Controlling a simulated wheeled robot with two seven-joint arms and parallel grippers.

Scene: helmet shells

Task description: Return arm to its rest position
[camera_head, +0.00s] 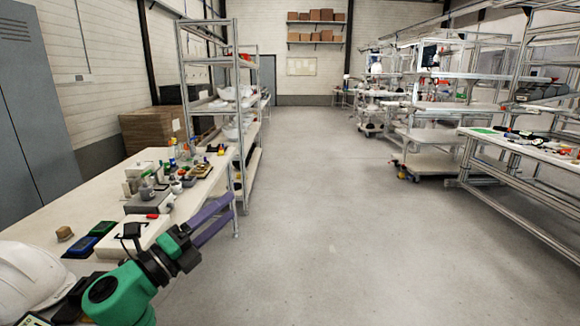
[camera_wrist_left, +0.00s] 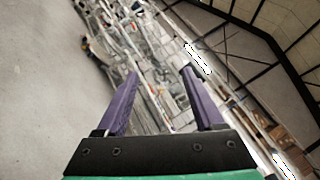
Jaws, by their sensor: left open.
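My left gripper (camera_head: 212,222), with purple fingers and a green and black arm, comes in from the lower left in the head view. It is held near the right edge of the workbench, pointing up and to the right. In the left wrist view its two purple fingers (camera_wrist_left: 160,95) stand apart with nothing between them. Beyond them that view shows a tilted scene of racks, floor and ceiling. My right gripper does not show in either view.
A white helmet shell (camera_head: 32,280) sits on the workbench (camera_head: 50,218) at left. Small fixtures and trays crowd the bench. A metal shelf rack (camera_head: 240,110) stands behind it. Racks and another bench (camera_head: 530,150) line the right. The floor (camera_head: 340,220) between is clear.

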